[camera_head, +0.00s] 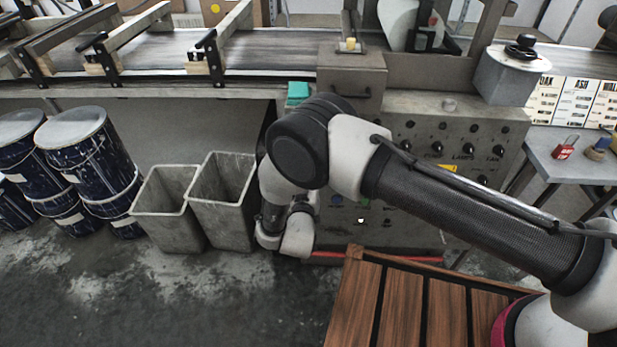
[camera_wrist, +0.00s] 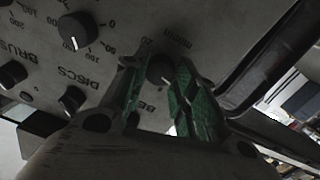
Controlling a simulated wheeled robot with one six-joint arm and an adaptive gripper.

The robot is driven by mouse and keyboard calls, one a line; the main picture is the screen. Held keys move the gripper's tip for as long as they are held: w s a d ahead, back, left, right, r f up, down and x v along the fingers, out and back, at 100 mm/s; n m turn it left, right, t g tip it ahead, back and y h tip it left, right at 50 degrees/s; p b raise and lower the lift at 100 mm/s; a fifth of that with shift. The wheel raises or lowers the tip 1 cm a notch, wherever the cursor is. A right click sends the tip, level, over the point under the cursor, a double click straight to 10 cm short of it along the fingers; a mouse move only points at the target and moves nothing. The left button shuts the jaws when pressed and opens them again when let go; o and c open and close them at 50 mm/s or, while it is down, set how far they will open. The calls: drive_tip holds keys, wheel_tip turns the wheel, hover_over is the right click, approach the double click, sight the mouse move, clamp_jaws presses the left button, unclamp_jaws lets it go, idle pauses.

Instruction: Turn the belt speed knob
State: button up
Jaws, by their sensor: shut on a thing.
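The belt speed knob (camera_wrist: 159,68) is a small black round knob on the grey control panel (camera_wrist: 112,15), seen in the wrist view. Beside it is a printed label that starts with "BE", partly covered by my finger. My gripper (camera_wrist: 162,78) has green-padded fingers, one on each side of this knob, and is shut on it. The pads hide the knob's sides, and its pointer line is hard to make out. In the head view my arm hides the gripper and this knob; the panel (camera_head: 418,128) shows to the right of my arm.
Other black knobs sit close by, such as the discs knob (camera_wrist: 72,99) and a knob above it (camera_wrist: 77,31). In the head view, grey bins (camera_head: 222,200) stand left of my arm, a slatted wooden platform (camera_head: 400,305) lies in front, and the conveyor (camera_head: 150,52) runs behind.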

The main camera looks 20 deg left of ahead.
drive_tip(key=shift+f, duration=0.15)
drive_tip(key=o, duration=1)
drive_tip(key=shift+s, duration=0.1)
drive_tip(key=f+v, duration=0.1)
drive_tip(key=v, duration=1)
drive_tip(key=shift+s+d+r, duration=0.15)
drive_tip(key=shift+s+r, duration=0.25)
drive_tip(key=shift+r, duration=0.1)
